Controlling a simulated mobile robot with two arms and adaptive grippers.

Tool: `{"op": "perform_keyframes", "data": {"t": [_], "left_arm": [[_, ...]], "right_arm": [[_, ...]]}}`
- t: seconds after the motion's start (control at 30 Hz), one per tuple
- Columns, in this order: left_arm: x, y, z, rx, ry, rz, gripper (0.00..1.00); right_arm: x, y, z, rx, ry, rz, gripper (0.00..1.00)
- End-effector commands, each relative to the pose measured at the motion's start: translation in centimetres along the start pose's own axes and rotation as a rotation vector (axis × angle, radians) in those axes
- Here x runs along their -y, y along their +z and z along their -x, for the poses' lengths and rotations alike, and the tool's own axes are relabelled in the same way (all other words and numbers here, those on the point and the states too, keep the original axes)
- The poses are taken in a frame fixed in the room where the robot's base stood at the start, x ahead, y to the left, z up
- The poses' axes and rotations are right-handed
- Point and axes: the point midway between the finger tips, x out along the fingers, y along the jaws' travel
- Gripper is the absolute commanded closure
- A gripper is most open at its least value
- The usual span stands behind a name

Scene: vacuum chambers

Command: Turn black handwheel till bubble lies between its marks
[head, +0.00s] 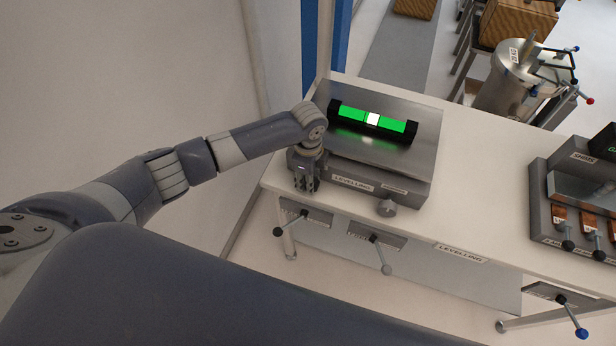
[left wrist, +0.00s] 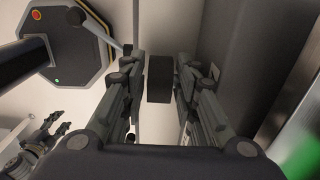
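The levelling unit (head: 345,165) sits on the white bench, with a lit green level vial (head: 347,113) on top. Its white bubble (head: 373,119) lies right of the vial's middle; a dark mark line shows at its left edge, and the other mark is unclear. My left gripper (head: 306,186) points down at the unit's front left. In the left wrist view, the black handwheel (left wrist: 159,79) stands between its open fingers, with narrow gaps at both sides. In the head view the gripper hides the handwheel. My right gripper (left wrist: 62,132) shows small in the left wrist view, its fingers apart.
A grey knob (head: 386,208) sits at the unit's front right. Levers with ball ends (head: 376,240) stick out below the bench edge. A shims rack (head: 575,205) stands at the right, with bare bench top (head: 490,180) between. A steel chamber (head: 510,92) stands behind.

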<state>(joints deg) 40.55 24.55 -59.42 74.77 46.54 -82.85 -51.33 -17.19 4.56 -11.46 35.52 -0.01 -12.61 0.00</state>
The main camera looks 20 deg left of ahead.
Motion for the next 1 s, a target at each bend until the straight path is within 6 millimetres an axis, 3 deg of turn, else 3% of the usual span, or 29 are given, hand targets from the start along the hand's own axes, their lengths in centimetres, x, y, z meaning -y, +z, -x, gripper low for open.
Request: {"op": "perform_keyframes", "data": {"t": [0.2, 0.33, 0.57, 1.0], "left_arm": [[0.0, 0.0, -0.1, 0.0, 0.0, 0.0, 0.72], [0.0, 0.0, 0.0, 0.0, 0.0, 0.0, 1.0], [0.0, -0.1, 0.1, 0.019, 0.002, -0.002, 1.0], [0.0, -0.8, 0.0, 0.333, 0.002, -0.001, 1.0]], "right_arm": [[0.0, 0.0, 0.0, 0.0, 0.0, 0.0, 0.54], [0.0, 0.0, 0.0, 0.0, 0.0, 0.0, 0.54], [0.0, 0.0, 0.3, 0.0, 0.0, 0.0, 0.54], [0.0, -0.2, 1.6, 0.0, 0.0, 0.0, 0.54]]}}
